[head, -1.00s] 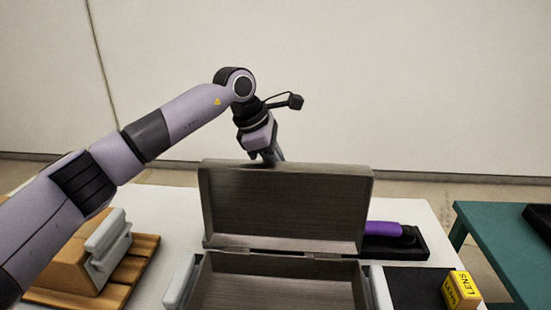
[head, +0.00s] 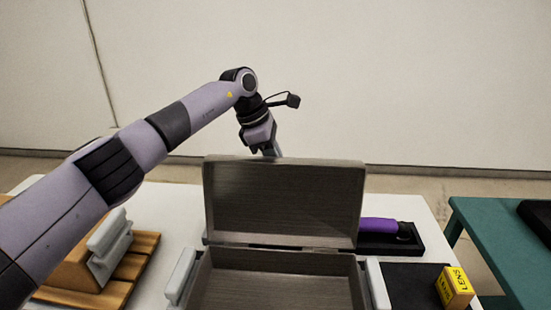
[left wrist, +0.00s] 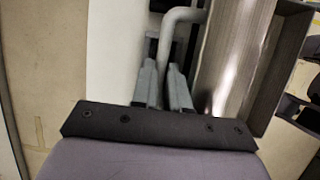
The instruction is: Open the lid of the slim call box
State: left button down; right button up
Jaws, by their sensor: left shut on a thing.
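The slim call box (head: 270,289) is a dark grey-brown box with a brushed finish on the white table. Its lid (head: 285,205) stands raised at the back hinges, its inner face toward the head camera. The open inside shows and looks empty. My left gripper (head: 269,147) is at the lid's top edge, behind it, with its fingertips partly hidden there. In the left wrist view, its fingers (left wrist: 163,88) are shut around a bent grey handle (left wrist: 178,22) beside the lid's shiny metal surface. My right gripper is not in view.
A tan wedge-shaped body with a grey handset (head: 110,232) sits on a wooden slatted board (head: 140,262) at left. A purple object (head: 380,225) lies in a black tray behind right. A yellow LENS box (head: 455,287) is at right. A green table (head: 490,235) stands further right.

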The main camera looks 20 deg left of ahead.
pick_arm(q)
jog(key=c, duration=1.1)
grip_release()
jog(key=b+v, duration=0.1)
jog(key=v, duration=0.6)
jog(key=shift+r, duration=0.1)
